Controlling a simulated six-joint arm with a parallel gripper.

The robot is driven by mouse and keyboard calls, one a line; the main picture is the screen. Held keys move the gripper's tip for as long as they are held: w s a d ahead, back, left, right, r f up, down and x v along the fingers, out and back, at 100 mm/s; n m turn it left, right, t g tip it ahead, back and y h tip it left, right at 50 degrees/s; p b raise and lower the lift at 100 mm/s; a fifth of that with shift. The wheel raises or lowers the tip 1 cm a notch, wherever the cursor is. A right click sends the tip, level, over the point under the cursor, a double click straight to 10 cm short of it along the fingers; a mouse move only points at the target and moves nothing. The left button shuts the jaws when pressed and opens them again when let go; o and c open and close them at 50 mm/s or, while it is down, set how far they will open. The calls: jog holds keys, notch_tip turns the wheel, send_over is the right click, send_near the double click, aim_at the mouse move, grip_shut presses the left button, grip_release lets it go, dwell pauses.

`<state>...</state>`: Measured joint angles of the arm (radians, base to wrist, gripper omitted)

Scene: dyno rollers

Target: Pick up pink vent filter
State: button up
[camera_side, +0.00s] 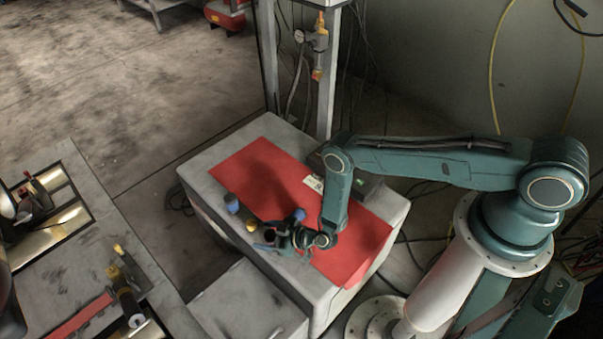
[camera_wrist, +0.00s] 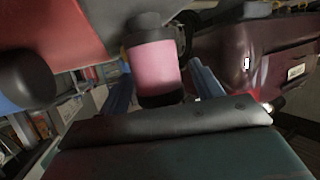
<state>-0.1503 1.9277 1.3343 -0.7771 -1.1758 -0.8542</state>
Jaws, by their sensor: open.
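The pink vent filter (camera_wrist: 154,68) is a pink cylinder with black ends. In the wrist view it stands between the two blue fingers of my gripper (camera_wrist: 164,86). The fingers are apart, with a visible gap on the right; contact on the left is unclear. In the side view my gripper (camera_side: 280,231) is low at the near edge of the red mat (camera_side: 345,250). No pink shows there, so the filter seems hidden by the gripper.
A dark box (camera_side: 366,185) sits at the mat's back edge. The mat's upper left is clear.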

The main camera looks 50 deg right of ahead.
aim_at(266, 233)
dwell(0.3)
jog(key=c, duration=1.1)
jog(key=shift+r, duration=0.2)
notch_tip(266, 233, up, 20)
jog(key=shift+f, duration=0.2)
dwell(0.6)
